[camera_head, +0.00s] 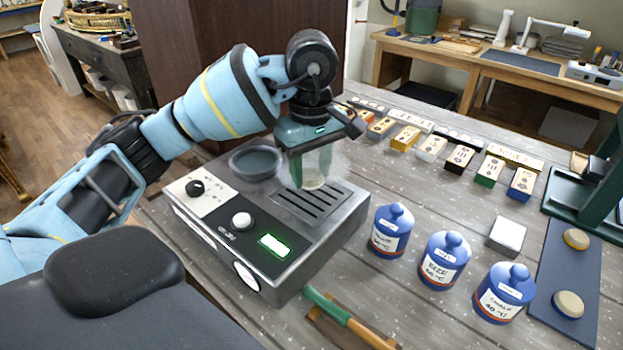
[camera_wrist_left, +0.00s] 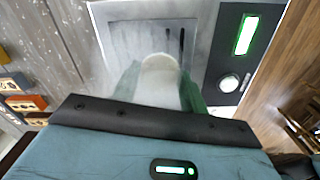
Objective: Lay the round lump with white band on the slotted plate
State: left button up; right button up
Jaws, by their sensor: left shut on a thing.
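My left gripper (camera_head: 312,178) is over the slotted plate (camera_head: 308,205) on top of the grey device. Its green fingers are shut on a pale, rounded lump (camera_head: 314,183), which shows low between them. In the left wrist view the lump (camera_wrist_left: 160,78) sits between the fingers of the gripper (camera_wrist_left: 158,88), with the slotted plate (camera_wrist_left: 178,38) behind it. The fingers hide much of the lump and I cannot make out its band. Pale haze surrounds the fingertips. I cannot tell whether the lump touches the plate. My right gripper is not in view.
The device has a round dark well (camera_head: 255,161), a black knob (camera_head: 195,188) and a lit green display (camera_head: 275,245). Blue lidded jars (camera_head: 444,262) stand to its right. Two tan lumps lie on a blue-grey mat (camera_head: 563,270). A green-handled tool (camera_head: 345,318) lies in front.

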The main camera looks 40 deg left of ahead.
aim_at(312, 172)
pick_arm(q)
jog(key=shift+w+a+f, duration=0.2)
jog(key=shift+w+a, duration=0.05)
jog(key=shift+w, duration=0.2)
notch_tip(312, 172, down, 3)
jog(key=shift+f, duration=0.1)
jog(key=shift+f, duration=0.1)
jog(key=o, duration=1)
